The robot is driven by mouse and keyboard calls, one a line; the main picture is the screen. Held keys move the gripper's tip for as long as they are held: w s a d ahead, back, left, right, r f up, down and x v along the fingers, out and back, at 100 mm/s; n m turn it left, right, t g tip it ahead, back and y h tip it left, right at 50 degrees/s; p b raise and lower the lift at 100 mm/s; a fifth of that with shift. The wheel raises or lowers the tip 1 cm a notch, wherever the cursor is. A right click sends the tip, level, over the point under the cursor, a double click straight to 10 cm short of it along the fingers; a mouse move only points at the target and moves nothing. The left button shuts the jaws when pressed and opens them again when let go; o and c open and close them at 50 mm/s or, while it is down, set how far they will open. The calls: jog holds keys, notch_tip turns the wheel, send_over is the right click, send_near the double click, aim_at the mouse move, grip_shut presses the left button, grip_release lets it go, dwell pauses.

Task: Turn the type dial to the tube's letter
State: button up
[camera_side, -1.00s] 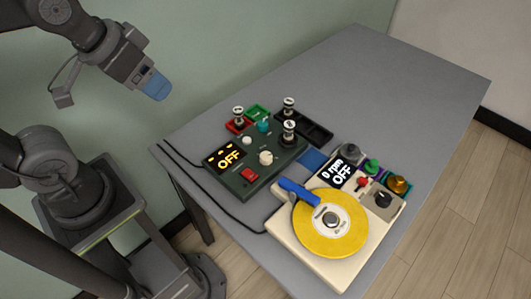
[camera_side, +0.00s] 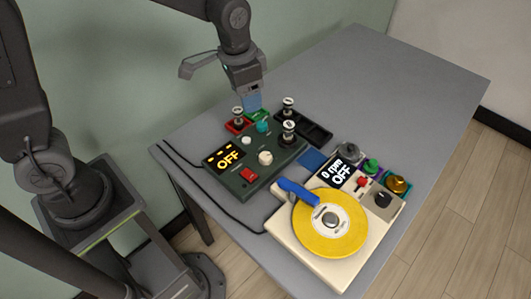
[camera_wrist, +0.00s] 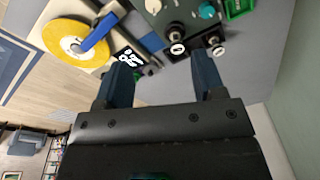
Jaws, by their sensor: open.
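A dark green tester box (camera_side: 240,183) with a display reading OFF sits on the table in the side view. It carries a cream knob (camera_side: 265,157), a teal knob (camera_side: 263,127), a small white knob (camera_side: 246,140) and a red switch (camera_side: 249,175). I cannot tell which knob is the type dial. A tube (camera_side: 289,129) with a white marked top stands at the box's back right; its letter is too small to read. My gripper (camera_side: 253,103) is open and empty, above the table behind the box. Its two fingers (camera_wrist: 165,78) show apart in the wrist view.
Red (camera_side: 233,128), green (camera_side: 258,113) and black (camera_side: 318,133) trays stand behind the box; further tubes stand in the red (camera_side: 238,113) and black (camera_side: 288,105) ones. A cream machine with a yellow disc (camera_side: 328,242) and blue arm (camera_side: 298,191) is in front. The table's back right is clear.

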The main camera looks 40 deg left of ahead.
jog(key=m+g, duration=0.1)
send_over(266, 156)
notch_tip(266, 156, down, 6)
notch_tip(266, 156, down, 15)
jog(key=shift+a+f, duration=0.1)
jog(key=shift+c, duration=0.4)
jog(key=c, duration=0.8)
jog(key=shift+c, duration=0.2)
